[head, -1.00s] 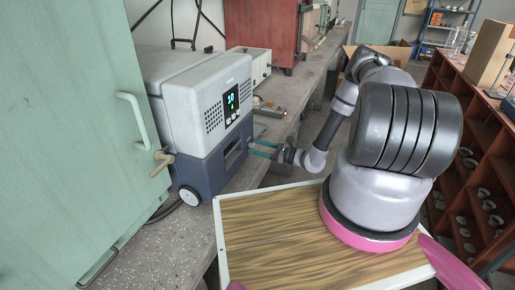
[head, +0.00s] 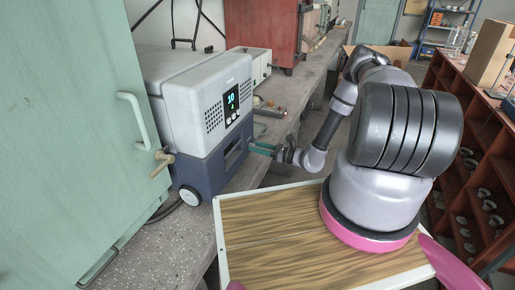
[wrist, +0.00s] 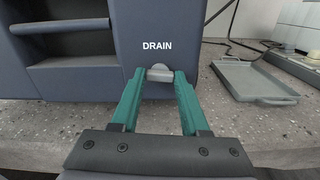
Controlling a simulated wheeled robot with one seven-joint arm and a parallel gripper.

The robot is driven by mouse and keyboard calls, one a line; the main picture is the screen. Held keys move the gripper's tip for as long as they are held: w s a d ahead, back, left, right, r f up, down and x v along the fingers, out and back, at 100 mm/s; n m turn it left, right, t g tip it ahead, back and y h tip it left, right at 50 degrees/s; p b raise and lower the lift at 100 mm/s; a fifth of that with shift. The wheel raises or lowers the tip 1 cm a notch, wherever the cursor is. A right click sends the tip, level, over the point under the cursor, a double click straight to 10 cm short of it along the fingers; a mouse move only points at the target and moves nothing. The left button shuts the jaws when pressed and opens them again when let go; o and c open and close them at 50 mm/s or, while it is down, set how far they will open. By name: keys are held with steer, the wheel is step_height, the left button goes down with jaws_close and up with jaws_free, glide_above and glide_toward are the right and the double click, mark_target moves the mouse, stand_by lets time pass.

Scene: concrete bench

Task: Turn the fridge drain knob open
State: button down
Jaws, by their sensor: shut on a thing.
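The fridge (head: 205,115) is a portable box with a light grey top and a dark blue lower body, standing on the bench. In the wrist view its lower body (wrist: 95,60) carries the white word DRAIN. Just below that word is the small grey drain knob (wrist: 160,74). My gripper (wrist: 160,82) has green fingers, one on each side of the knob, and is shut on it. In the head view my gripper (head: 258,149) reaches the fridge's right side from the right. The knob is hidden there.
A grey tray (wrist: 250,82) lies on the bench to the right in the wrist view. A green cabinet door (head: 60,130) with a pale handle stands left of the fridge. A wood-topped board (head: 270,225) is in front, and bare bench (head: 165,255) shows at lower left.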

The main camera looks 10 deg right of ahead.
steer(key=m, duration=0.8)
steer(key=shift+d+m, duration=0.1)
steer(key=shift+m, duration=0.3)
steer(key=m, duration=0.4)
steer(key=shift+m, duration=0.3)
steer(key=shift+f+m, duration=0.1)
steer(key=shift+m, duration=1.7)
steer(key=shift+c, duration=2)
jaws_free()
steer(key=shift+d, duration=0.1)
